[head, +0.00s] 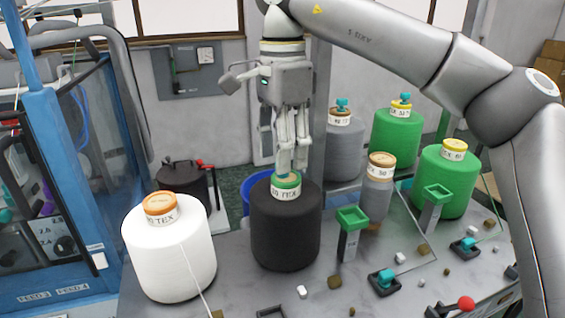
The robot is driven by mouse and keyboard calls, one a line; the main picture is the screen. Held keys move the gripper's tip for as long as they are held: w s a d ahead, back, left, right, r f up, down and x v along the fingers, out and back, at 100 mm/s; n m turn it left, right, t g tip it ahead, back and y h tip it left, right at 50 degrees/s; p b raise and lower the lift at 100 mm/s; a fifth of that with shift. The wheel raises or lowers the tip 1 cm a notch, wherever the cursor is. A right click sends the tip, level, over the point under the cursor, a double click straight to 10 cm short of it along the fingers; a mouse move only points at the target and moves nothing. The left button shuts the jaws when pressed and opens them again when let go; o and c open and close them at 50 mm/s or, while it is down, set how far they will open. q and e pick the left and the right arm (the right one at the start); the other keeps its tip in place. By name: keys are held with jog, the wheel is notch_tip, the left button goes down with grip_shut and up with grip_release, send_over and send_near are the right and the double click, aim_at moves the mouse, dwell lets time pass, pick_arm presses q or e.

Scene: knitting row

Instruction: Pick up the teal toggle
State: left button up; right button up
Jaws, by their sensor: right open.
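Several teal pieces show. One teal toggle (383,281) sits on a dark base at the front right of the grey table, and another teal toggle (466,244) sits on a similar base farther right. Small teal pieces also stand on top of the grey cone's cap (342,103) and the rear green cone's cap (405,97). I cannot tell which one is meant. My right gripper (292,163) points down, open, over the green-capped top (286,181) of the black yarn cone. Its fingers partly hide that top, and I cannot tell if they touch it. My left gripper is out of view.
The black cone (285,235) stands mid-table, with a white cone (171,260) to its left. A red-knobbed lever (465,303) is at the front right. Small loose bits lie on the table.

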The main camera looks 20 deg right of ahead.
jog(key=shift+s+f, duration=0.15)
jog(key=shift+f, duration=0.95)
jog(key=c, duration=0.8)
